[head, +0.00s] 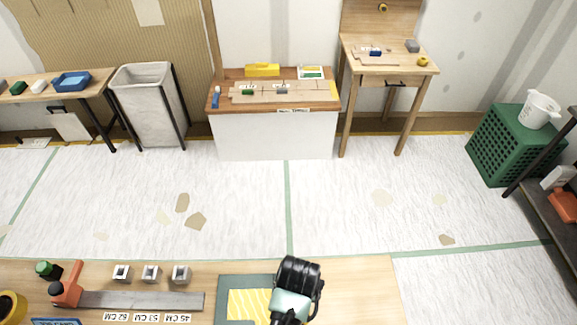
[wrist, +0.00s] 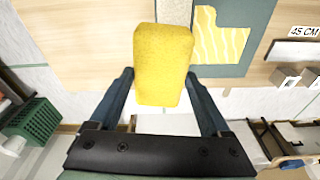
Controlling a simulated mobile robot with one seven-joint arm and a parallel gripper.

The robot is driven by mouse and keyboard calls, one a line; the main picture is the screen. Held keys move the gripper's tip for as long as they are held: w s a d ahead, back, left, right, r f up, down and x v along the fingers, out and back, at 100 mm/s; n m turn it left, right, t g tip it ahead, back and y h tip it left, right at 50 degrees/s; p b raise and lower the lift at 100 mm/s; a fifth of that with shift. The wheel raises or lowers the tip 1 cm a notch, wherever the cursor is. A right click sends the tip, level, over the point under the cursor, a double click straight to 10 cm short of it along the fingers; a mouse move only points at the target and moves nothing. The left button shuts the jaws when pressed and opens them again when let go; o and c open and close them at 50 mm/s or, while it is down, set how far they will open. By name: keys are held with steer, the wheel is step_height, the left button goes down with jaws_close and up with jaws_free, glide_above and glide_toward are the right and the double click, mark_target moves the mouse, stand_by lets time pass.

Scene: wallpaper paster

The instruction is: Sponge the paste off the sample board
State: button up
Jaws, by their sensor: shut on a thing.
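My gripper (wrist: 160,78) is shut on a yellow sponge (wrist: 163,55), whose block fills the space between the two dark fingers in the wrist view. The sample board (wrist: 262,30) is blue-grey and lies flat on the wooden bench. A yellow patch with pale wavy streaks, like paste (wrist: 218,40), lies on it. In the head view the board (head: 222,298) is at the bottom middle, with my arm over its right side. In the wrist view the sponge is left of the streaked patch. I cannot tell whether it touches anything below. The sponge is hidden in the head view.
The near bench (head: 360,285) also holds a long metal straightedge (head: 150,301), several small metal blocks (head: 151,273) and an orange tool (head: 68,287) at left. Bare wood lies right of my arm. Open floor separates this bench from the far tables.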

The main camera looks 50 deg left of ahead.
steer(key=shift+s+a+f+n, duration=0.25)
steer(key=shift+s+a+n, duration=0.15)
steer(key=shift+s+a, duration=0.25)
steer(key=shift+s+a+f+n, duration=0.25)
steer(key=shift+s+a+n, duration=0.15)
steer(key=shift+s+a, duration=0.2)
steer(key=shift+r+p, duration=0.1)
steer(key=shift+p, duration=0.2)
step_height(320, 180, down, 7)
steer(key=b, duration=0.4)
steer(key=shift+r, duration=0.2)
